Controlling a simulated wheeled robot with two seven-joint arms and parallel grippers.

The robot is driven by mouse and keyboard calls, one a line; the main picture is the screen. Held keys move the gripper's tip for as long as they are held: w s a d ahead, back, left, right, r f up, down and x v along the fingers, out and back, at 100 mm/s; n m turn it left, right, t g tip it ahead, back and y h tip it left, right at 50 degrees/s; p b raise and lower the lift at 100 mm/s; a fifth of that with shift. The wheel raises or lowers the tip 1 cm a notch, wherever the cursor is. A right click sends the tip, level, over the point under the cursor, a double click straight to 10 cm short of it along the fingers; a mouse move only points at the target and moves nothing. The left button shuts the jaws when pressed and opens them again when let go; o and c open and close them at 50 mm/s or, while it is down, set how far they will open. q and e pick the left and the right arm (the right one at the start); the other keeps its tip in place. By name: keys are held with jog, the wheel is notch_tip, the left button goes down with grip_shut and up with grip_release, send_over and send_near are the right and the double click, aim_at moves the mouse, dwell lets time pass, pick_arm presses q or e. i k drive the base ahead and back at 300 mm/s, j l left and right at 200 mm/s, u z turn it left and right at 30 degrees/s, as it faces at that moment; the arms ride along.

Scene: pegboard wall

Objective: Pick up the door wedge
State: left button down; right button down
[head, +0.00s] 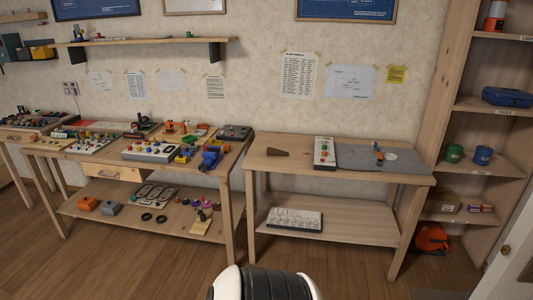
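The door wedge (278,152) appears to be the small dark brown tapered piece lying on the left part of the right-hand wooden table (290,172). It lies apart from the other things on that table, with bare wood around it. Neither of my grippers shows in the head view, and neither arm is in view.
A panel with coloured buttons (324,152) and a grey mat (405,163) lie right of the wedge. A cluttered workbench (80,157) stands left, across a narrow gap. A shelf unit (451,95) stands right. The wooden floor (180,262) in front is clear.

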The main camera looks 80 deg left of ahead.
aim_at(271, 151)
jog(key=u, duration=2.65)
jog(key=i+l+u, duration=0.1)
jog(key=i, duration=0.5)
jog(key=i+l, duration=0.1)
jog(key=i, duration=0.5)
jog(key=u, duration=0.05)
